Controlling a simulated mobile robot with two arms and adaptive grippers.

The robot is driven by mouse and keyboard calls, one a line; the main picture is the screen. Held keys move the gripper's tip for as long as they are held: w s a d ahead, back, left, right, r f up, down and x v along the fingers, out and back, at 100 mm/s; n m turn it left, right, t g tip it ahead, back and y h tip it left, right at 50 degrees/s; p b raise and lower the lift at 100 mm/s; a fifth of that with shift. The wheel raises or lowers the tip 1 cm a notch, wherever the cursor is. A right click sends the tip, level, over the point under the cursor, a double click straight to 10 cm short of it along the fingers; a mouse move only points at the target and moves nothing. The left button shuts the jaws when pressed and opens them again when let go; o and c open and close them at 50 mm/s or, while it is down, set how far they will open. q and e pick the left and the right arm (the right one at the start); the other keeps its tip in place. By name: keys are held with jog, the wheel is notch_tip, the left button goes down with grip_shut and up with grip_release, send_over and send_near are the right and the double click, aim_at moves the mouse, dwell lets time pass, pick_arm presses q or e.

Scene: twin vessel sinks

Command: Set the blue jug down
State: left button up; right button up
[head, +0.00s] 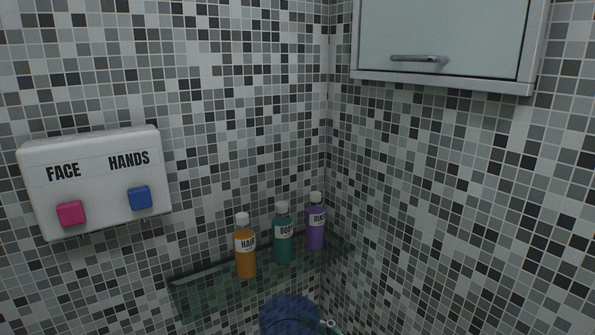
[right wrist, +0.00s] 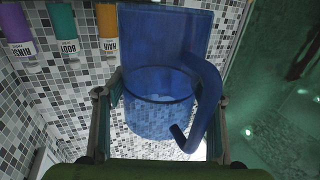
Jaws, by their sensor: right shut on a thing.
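The blue jug (head: 290,313) shows at the bottom edge of the head view, with its lower part cut off. In the right wrist view the jug (right wrist: 160,100) is see-through blue, with a curved handle on its right side. My right gripper (right wrist: 160,112) has one finger on each side of the jug and is shut on it. A small part of this gripper (head: 331,326) shows beside the jug in the head view. What lies under the jug cannot be made out. My left gripper is in neither view.
A glass corner shelf (head: 205,290) holds an orange HAIR bottle (head: 245,252), a teal BODY bottle (head: 283,240) and a purple bottle (head: 315,228), behind the jug. A white FACE/HANDS dispenser (head: 95,185) hangs at left. A wall cabinet (head: 440,40) hangs at upper right.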

jog(key=shift+s+d+f+m+t+h, duration=1.55)
jog(key=shift+s+d+f+h, duration=0.45)
jog(key=shift+s+f, duration=1.8)
jog(key=shift+s+d+f+m+t+h, duration=1.6)
jog(key=shift+s+d+f, duration=1)
jog(key=shift+s, duration=1.95)
jog(key=shift+w+a+r+m+t+h, duration=0.65)
jog(key=shift+w+r+m+h, duration=1.7)
jog(key=shift+w+r+h, duration=1.05)
jog(key=d, duration=1.2)
jog(key=shift+s+f+h, duration=0.3)
jog(key=shift+f+h, duration=0.05)
jog(key=shift+h, duration=0.05)
jog(key=shift+a, duration=0.15)
